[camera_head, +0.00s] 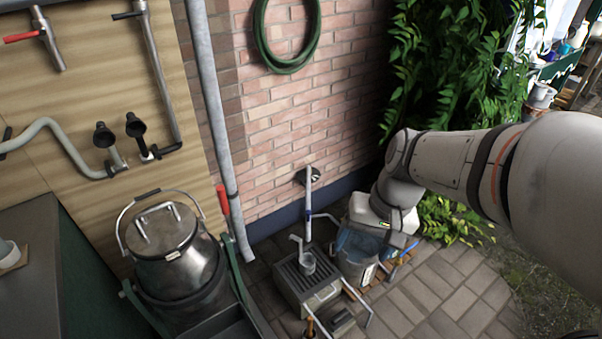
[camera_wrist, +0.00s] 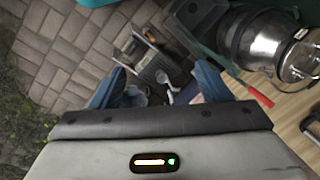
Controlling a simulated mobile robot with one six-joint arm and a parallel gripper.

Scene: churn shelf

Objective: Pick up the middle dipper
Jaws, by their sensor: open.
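A small grey cup-shaped piece with an upright hooked handle (camera_head: 307,263) stands on a grated stand in the head view. It may be a dipper. I see no clear row of dippers, so I cannot tell which one is the middle. My gripper (camera_head: 368,245) is low, right of the grated stand, pointing down. In the wrist view its two blue fingers are spread wide and my gripper (camera_wrist: 162,72) holds nothing. The grated stand shows beyond and between the fingers there. The gripper body hides what lies directly below it.
A large metal churn (camera_head: 170,250) stands at left in a green frame with a red-handled lever (camera_head: 223,200). A grated stand (camera_head: 290,290) is on the paving. A vertical pipe (camera_head: 213,130) and brick wall are behind. Paving (camera_head: 440,290) at right is clear.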

